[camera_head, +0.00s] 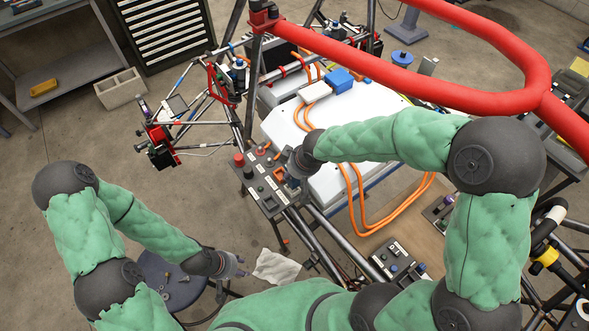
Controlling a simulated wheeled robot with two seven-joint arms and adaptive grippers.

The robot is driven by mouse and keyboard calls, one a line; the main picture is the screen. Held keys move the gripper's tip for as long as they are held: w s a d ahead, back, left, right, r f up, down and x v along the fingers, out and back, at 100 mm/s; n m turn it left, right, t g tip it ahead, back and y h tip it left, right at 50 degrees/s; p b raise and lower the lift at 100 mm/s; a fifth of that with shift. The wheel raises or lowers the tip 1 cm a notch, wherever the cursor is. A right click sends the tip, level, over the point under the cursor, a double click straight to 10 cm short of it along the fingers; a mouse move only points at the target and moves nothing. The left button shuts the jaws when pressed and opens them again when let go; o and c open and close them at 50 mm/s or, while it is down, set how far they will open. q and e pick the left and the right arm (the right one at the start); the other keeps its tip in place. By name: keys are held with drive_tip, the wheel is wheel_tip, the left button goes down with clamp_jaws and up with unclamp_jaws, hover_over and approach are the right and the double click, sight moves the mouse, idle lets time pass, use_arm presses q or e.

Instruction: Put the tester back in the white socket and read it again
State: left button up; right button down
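A grey control panel (268,190) with a red knob and several small switches and sockets sits at the front left of the tube chassis. My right gripper (292,177) is over the right side of this panel, at or just above it. Its wrist covers its fingers, so what it may hold is hidden. I cannot make out the tester or a white socket for certain at this size. My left gripper (240,265) is low, beside the round dark stool (158,268), well apart from the panel.
A white battery case (345,183) with orange cables (388,222) fills the chassis. A thick red tube (400,88) crosses above. A second small panel (398,262) is at the lower right.

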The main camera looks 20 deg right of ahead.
drive_tip(key=shift+f+b, duration=0.45)
drive_tip(key=shift+f, duration=0.4)
drive_tip(key=shift+b, duration=0.35)
idle(0.8)
drive_tip(key=shift+f+b, duration=0.6)
idle(0.3)
drive_tip(key=c, duration=1)
unclamp_jaws()
drive_tip(key=shift+r, duration=0.1)
drive_tip(key=shift+p+v, duration=4.05)
drive_tip(key=shift+v, duration=1.4)
drive_tip(key=shift+s, duration=0.1)
